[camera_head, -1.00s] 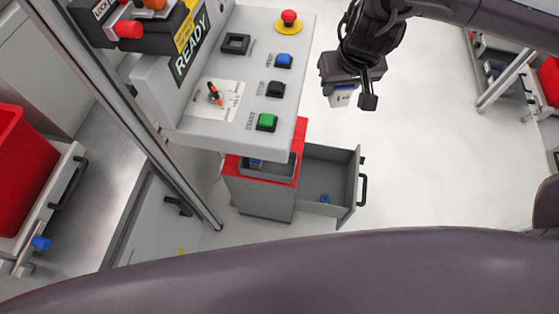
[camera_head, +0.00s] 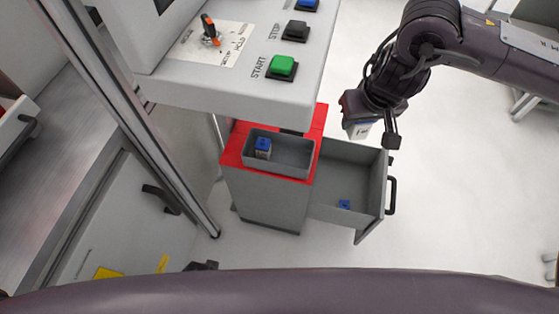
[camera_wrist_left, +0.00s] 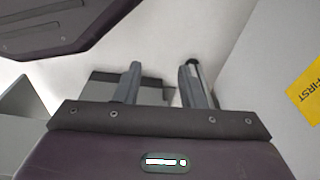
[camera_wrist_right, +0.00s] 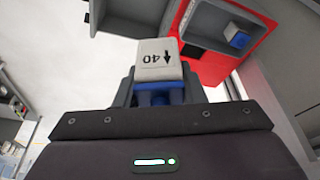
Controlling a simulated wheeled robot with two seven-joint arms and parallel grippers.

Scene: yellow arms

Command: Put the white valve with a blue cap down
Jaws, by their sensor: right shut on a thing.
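My right gripper (camera_head: 372,128) is shut on the white valve with a blue cap (camera_head: 358,131) and holds it in the air beside the red-topped cabinet, above the open drawer's back right corner.
A grey tray (camera_head: 295,152) on the red cabinet top (camera_head: 232,147) holds another blue-capped valve (camera_head: 263,148). The grey drawer (camera_head: 362,222) is pulled out with a small blue item (camera_head: 344,204) inside. A control panel (camera_head: 230,95) overhangs the cabinet's left.

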